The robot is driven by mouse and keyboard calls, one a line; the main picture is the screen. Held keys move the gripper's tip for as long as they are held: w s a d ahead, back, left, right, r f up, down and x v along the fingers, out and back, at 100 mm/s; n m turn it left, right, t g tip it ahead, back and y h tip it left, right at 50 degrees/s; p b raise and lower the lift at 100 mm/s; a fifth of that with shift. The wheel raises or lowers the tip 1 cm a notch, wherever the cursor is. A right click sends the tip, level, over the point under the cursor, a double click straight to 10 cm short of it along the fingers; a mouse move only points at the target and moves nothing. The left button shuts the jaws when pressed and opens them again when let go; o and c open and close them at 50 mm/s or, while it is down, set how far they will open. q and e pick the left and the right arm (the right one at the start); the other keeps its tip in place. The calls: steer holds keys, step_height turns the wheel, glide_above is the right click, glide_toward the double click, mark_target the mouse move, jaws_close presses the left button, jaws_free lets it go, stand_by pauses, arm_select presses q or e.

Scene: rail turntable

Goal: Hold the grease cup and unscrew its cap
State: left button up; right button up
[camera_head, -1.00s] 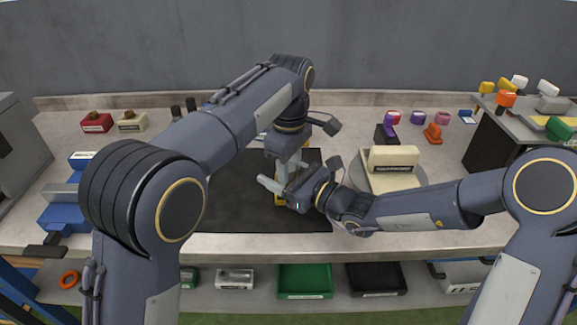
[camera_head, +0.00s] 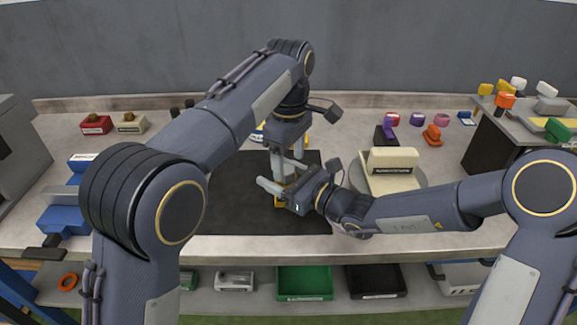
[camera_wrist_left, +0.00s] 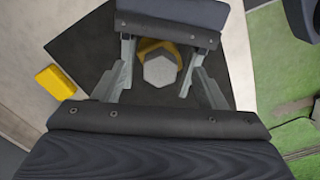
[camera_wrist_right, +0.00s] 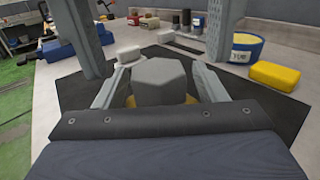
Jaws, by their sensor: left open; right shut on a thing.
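My right gripper (camera_head: 281,180) is shut on the cup from the side, with a finger on either side. My left gripper (camera_head: 286,168) points down from above, open. Its fingers stand apart on either side of the grey top in the left wrist view. The arms hide much of the cup in the head view.
A cream block (camera_head: 393,160) sits on a round plate to the right. A yellow block (camera_wrist_right: 278,76) and a blue-yellow tub (camera_wrist_right: 240,48) are near the mat. A blue fixture (camera_head: 62,210) stands at left. Bins (camera_head: 304,281) lie below the front edge.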

arm_select(q)
steer(key=shift+r, duration=0.5)
steer(key=m, duration=0.6)
steer(key=shift+s+a, duration=0.15)
steer(key=m, duration=0.5)
steer(key=shift+a+m, duration=0.2)
steer(key=shift+m, duration=0.2)
steer(key=m, duration=0.6)
steer(key=shift+a, duration=0.2)
steer(key=m, duration=0.6)
steer(key=shift+a, duration=0.1)
steer(key=shift+f, duration=0.1)
